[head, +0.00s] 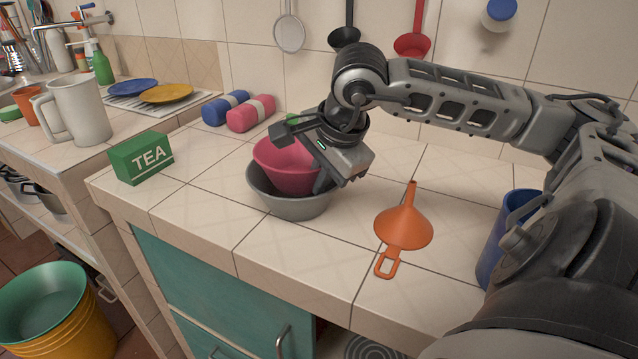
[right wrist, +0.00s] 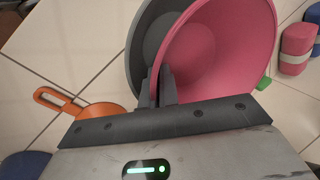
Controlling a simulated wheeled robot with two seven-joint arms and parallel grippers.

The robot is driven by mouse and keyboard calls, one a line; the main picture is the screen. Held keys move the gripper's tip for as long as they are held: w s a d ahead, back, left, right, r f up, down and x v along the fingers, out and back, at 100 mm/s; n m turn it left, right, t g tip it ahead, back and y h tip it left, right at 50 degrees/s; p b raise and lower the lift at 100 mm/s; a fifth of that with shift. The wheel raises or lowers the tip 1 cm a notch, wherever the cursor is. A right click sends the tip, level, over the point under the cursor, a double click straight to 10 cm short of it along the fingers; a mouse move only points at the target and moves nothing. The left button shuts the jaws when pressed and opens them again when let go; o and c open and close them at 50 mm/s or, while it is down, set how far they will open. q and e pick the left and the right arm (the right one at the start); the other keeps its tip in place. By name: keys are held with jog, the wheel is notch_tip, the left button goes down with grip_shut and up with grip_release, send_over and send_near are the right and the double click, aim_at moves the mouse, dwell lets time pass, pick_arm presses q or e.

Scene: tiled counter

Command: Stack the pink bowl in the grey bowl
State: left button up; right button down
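The pink bowl (head: 283,168) sits inside the mouth of the grey bowl (head: 290,207), which stands on the tiled counter. The pink bowl's rim is above the grey rim; whether it rests on the bottom is hidden. My right gripper (head: 321,183) is over the right side of both bowls. In the right wrist view, its fingers (right wrist: 161,88) are close together on the rim of the pink bowl (right wrist: 232,50), with the grey bowl (right wrist: 143,38) just behind. My left gripper is not in view.
An orange funnel (head: 403,229) lies right of the bowls, and a blue mug (head: 494,247) stands further right. A green tea box (head: 141,158) is at the left. Blue (head: 225,107) and pink (head: 251,113) containers lie behind. The counter in front is clear.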

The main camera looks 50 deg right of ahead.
jog(key=shift+f, duration=0.45)
jog(key=shift+r, duration=0.15)
jog(key=shift+f+b, duration=0.35)
jog(key=shift+f, duration=0.15)
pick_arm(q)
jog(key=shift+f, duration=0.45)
pick_arm(e)
jog(key=shift+f, duration=0.1)
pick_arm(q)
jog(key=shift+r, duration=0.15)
pick_arm(e)
jog(key=c, duration=2)
grip_release()
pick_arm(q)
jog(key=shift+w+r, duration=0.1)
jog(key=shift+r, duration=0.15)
pick_arm(e)
jog(key=shift+o, duration=0.2)
